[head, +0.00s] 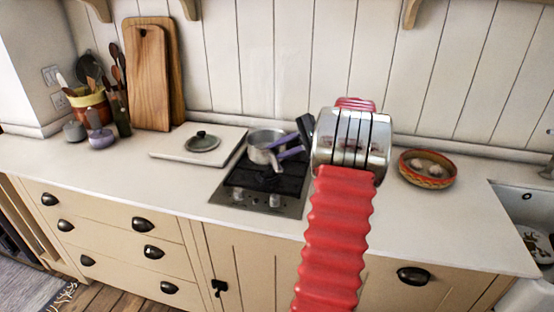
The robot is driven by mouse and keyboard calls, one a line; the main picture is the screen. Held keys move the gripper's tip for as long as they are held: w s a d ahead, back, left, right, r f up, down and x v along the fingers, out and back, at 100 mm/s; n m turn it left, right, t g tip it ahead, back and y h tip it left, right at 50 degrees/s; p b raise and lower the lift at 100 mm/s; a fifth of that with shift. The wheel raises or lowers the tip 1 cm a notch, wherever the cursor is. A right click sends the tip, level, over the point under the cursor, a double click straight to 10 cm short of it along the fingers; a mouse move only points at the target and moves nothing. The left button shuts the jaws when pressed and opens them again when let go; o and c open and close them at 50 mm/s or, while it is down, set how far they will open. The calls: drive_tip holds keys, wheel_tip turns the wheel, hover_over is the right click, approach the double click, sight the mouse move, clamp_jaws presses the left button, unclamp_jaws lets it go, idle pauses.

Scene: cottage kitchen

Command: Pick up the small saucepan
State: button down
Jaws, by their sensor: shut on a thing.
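The small saucepan (261,152) is a shiny metal pan at the back of the black hob, right of the white board. It looks upright; I cannot tell whether its base touches the hob. My gripper (277,151) reaches in from the right with its purple fingers at the pan's right side. The fingers are shut on the saucepan. The exact grip spot and any handle are hard to make out behind the fingers.
The hob (262,192) is set into the white counter. A white board (170,152) with a dark lid (203,143) lies left of it. A patterned bowl (427,181) stands right of my arm. Wooden boards (148,80) lean on the wall. The left front counter is clear.

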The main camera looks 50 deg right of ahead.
drive_tip(key=shift+r, duration=1.7)
drive_tip(key=shift+s, duration=0.1)
